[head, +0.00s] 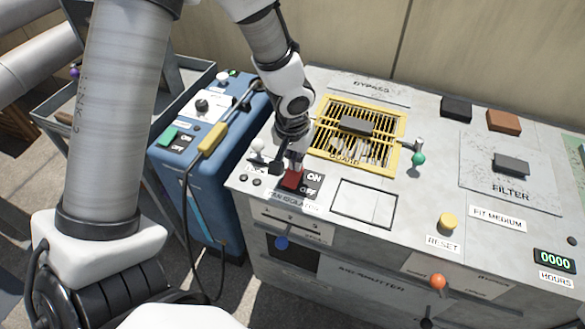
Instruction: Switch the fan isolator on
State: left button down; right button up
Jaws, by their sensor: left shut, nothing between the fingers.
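The fan isolator (292,180) is a red rocker switch on the grey panel's front left, with black ON and OFF labels to its right and a "FAN ISOLATOR" label in front. My left gripper (294,167) is shut and empty, pointing down at the far edge of the red rocker. Its fingertips appear to be at the rocker; I cannot tell whether they touch or which way the rocker is tipped. My right gripper is not in view.
A yellow guard grille (397,160) lies behind the switch, with a green knob (418,159) beside it. A yellow reset button (448,221) and a filter cover (540,181) are to the right. A blue unit (208,160) stands left. A blank outlined plate (362,203) is clear.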

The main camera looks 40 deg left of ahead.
pick_arm(q)
jog(key=shift+f+b, duration=0.3)
jog(key=shift+f, duration=0.05)
notch_tip(320, 180, up, 7)
jog(key=p, duration=0.6)
jog(key=shift+r, duration=0.15)
dwell(0.5)
